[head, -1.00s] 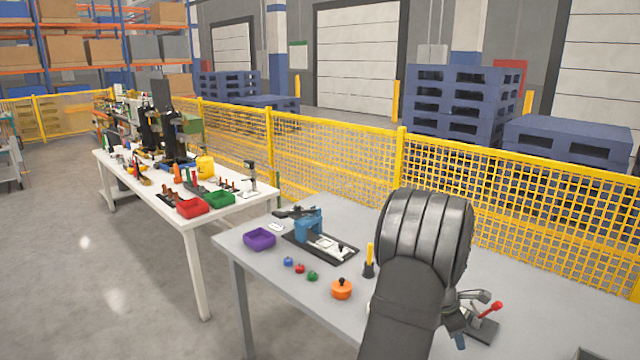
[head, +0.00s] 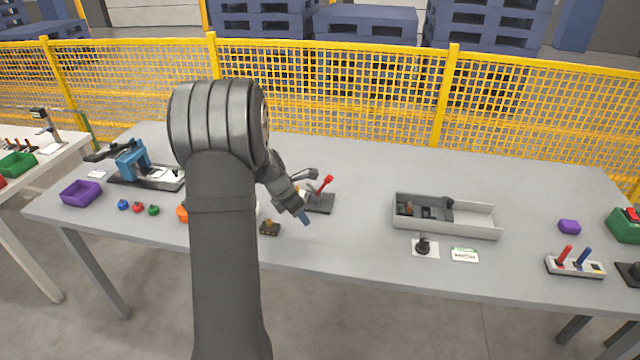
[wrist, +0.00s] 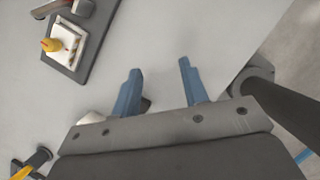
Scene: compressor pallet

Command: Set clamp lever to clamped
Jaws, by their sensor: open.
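The clamp (head: 320,203) stands on a dark base at mid-table in the head view, its red-handled lever (head: 323,186) slanting up to the right. In the wrist view, part of what looks like the same clamp (wrist: 72,50) shows at the top left: a dark base, a white plate with a yellow-orange piece, and a grey metal arm. Most of the lever is out of that view. My gripper (head: 303,217) is just in front and left of the clamp in the head view, apart from it. Its blue fingers (wrist: 158,68) are spread and empty in the wrist view.
A small dark block (head: 270,229) sits left of my gripper. A grey tray (head: 470,219) stands to the right, with a black knob (head: 424,245) before it. A blue fixture (head: 130,160) and purple bin (head: 82,193) are left. The table between clamp and tray is clear.

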